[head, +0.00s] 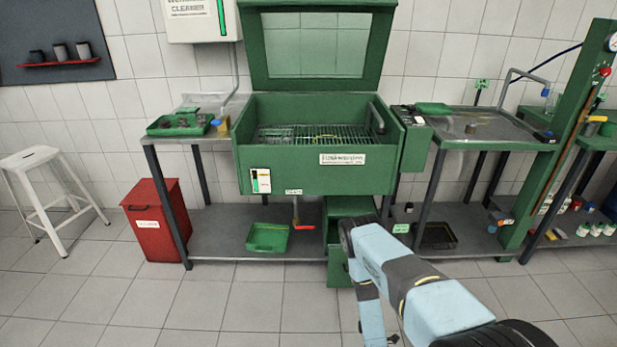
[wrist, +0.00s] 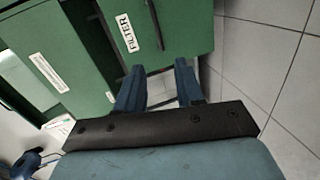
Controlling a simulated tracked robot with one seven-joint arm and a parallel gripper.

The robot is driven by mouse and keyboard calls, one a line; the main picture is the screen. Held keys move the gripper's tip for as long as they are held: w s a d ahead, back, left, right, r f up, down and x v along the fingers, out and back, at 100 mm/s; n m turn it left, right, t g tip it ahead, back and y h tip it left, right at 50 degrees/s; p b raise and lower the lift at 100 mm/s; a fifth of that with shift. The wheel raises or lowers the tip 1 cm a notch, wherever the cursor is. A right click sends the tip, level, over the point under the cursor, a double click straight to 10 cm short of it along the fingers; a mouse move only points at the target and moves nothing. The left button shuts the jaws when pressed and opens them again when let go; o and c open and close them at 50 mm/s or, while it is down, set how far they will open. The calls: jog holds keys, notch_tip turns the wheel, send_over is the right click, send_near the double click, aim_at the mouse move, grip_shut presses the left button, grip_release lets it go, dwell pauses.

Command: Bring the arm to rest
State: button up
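My arm shows at the lower right of the head view, pale blue with dark joints, reaching toward the green parts washer (head: 315,180). In the wrist view my gripper (wrist: 158,75) has its two blue fingers apart with a clear gap and nothing between them. It faces a green cabinet (wrist: 175,30) with a label reading FILTER and a dark bar handle. My fingertips overlap the cabinet's lower edge in that view; I cannot tell whether they touch it. The gripper itself is hidden in the head view.
The washer's lid stands open, with a rack in the basin. A red bin (head: 157,220) and white stool (head: 45,195) stand at left. A green tray (head: 267,237) lies on the lower shelf. A side table (head: 480,130) stands at right. The front floor is clear at left.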

jog(key=w+a+r+m+g+h, duration=0.15)
jog(key=w+r+m, duration=0.35)
jog(key=w+r, duration=1.5)
notch_tip(320, 180, up, 30)
jog(key=m+g+y, duration=0.1)
jog(key=m+g, duration=0.2)
jog(key=m, duration=0.2)
jog(key=s+r+m+g, duration=0.1)
jog(key=s+r+m, duration=0.1)
jog(key=s+r, duration=0.85)
jog(key=s+r+m+g, duration=0.1)
jog(key=s+r+g, duration=0.1)
jog(key=s+r, duration=0.9)
jog(key=s+d+r+m+g, duration=0.1)
jog(key=s+r, duration=0.4)
jog(key=s, duration=0.7)
jog(key=s+r+m+g, duration=0.1)
jog(key=s+r+m, duration=0.2)
jog(key=s, duration=1)
jog(key=shift+d+r+y, duration=0.35)
jog(key=shift+r, duration=0.7)
